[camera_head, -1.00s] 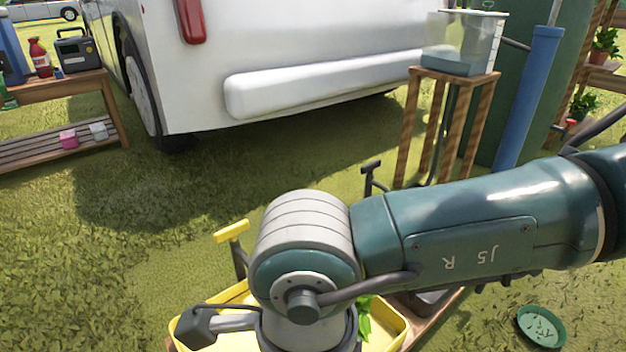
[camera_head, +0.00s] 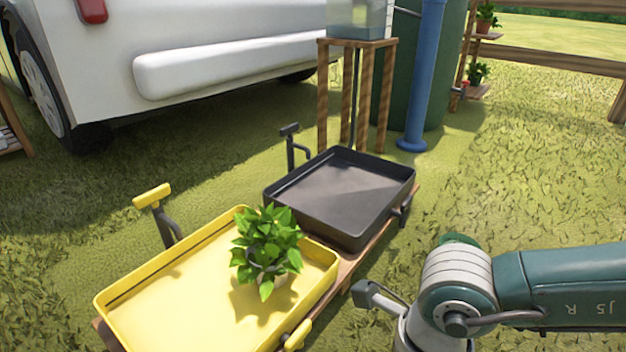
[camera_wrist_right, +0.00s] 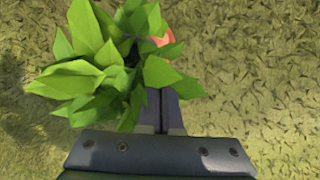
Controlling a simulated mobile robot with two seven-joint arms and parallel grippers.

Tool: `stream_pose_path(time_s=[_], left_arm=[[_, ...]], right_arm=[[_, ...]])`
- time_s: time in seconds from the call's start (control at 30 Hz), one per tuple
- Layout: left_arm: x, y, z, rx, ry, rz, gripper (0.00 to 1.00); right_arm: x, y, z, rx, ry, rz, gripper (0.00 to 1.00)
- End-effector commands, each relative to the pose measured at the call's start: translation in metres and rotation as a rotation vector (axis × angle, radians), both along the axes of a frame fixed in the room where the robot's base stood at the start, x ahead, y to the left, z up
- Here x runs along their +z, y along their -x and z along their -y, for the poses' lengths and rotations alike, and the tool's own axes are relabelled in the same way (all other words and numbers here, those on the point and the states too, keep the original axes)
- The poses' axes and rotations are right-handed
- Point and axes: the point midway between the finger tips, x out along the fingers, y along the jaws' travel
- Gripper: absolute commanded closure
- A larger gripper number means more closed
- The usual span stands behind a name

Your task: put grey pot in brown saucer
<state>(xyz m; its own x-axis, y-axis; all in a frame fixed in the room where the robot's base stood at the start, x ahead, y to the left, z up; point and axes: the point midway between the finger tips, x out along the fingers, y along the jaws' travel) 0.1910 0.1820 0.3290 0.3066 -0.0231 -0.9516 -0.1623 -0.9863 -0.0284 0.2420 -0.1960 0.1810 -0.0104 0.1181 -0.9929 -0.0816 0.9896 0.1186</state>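A bushy green plant stands in the yellow tray in the head view; its small pot (camera_head: 262,283) looks greyish and is mostly hidden by leaves. My right arm is at the lower right, beside the trays, with its gripper below the frame. In the right wrist view the right gripper (camera_wrist_right: 165,100) has its fingers close together at a leafy plant (camera_wrist_right: 105,60). A bit of an orange pot (camera_wrist_right: 162,38) shows at the fingertips, and the gripper appears shut on it, over grass. I see no brown saucer. My left gripper is not in view.
The yellow tray (camera_head: 150,290) and an empty dark tray (camera_head: 335,195) sit side by side on a wooden stand. A green saucer (camera_head: 458,238) lies partly behind my arm. A white vehicle (camera_head: 200,50) and a wooden tank stand (camera_head: 358,42) are behind. Grass at right is open.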

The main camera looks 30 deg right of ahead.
Motion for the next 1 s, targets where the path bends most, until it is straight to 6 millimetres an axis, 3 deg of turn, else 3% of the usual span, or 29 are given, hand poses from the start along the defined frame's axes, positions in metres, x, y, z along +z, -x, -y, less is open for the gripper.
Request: stream_pose_path(time_s=[0.03,0.1,0.37,0.6,1.0], left_arm=[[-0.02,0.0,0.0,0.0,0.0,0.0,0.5],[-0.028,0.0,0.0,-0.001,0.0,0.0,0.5],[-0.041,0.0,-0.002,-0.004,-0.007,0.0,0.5],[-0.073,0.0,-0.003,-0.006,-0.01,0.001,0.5],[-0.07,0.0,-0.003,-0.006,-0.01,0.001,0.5]], right_arm=[[-0.022,-0.001,0.0,-0.001,-0.001,0.001,1.0],[-0.032,-0.001,0.0,-0.001,-0.001,0.002,1.0],[-0.047,-0.001,0.0,0.001,-0.001,0.001,1.0],[-0.084,-0.001,0.0,0.0,-0.001,0.001,1.0],[-0.084,0.0,0.0,0.001,-0.001,0.001,0.98]])
